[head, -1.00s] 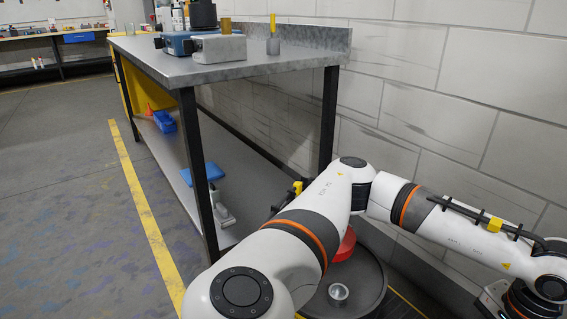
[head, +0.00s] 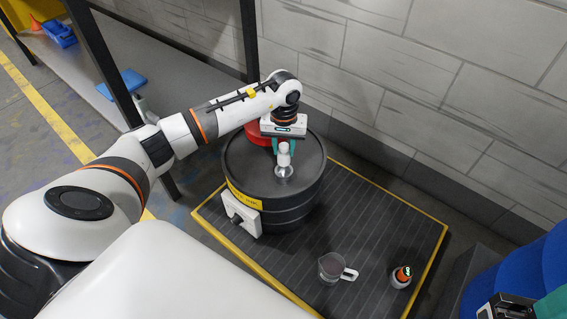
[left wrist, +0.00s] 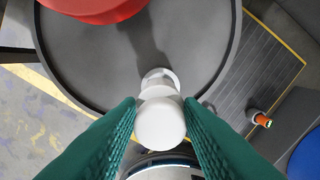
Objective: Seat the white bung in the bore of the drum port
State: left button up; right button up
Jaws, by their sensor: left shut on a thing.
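My left gripper (head: 284,143) is shut on the white bung (head: 284,156) and holds it upright over the black drum (head: 240,170). The metal drum port (head: 284,172) is on the drum's top, just below the bung. In the left wrist view the bung (left wrist: 160,124) sits between the teal fingers, and the port (left wrist: 159,79) shows behind it, partly hidden. I cannot tell whether the bung touches the port; its bore is mostly hidden. A dark part with teal at the lower right corner (head: 508,306) looks like my right gripper, cut off by the frame; its fingertips are unclear.
A red object (head: 258,136) lies on the drum's far side, behind my left gripper. The drum stands on a dark ribbed platform (head: 375,215) with yellow edges. A jug (head: 331,268) and an orange-and-dark bottle (head: 401,277) stand at the front right. A block wall is behind.

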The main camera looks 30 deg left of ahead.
aim_at(284, 163)
pick_arm(q)
notch_tip(284, 163, down, 6)
jog(key=shift+f+b, duration=0.1)
jog(key=shift+b, duration=1)
jog(key=shift+f, duration=0.35)
jog(key=shift+r, duration=0.1)
jog(key=shift+f, duration=0.2)
jog(key=o, duration=1)
jog(key=shift+c, duration=0.2)
jog(key=shift+r, duration=0.1)
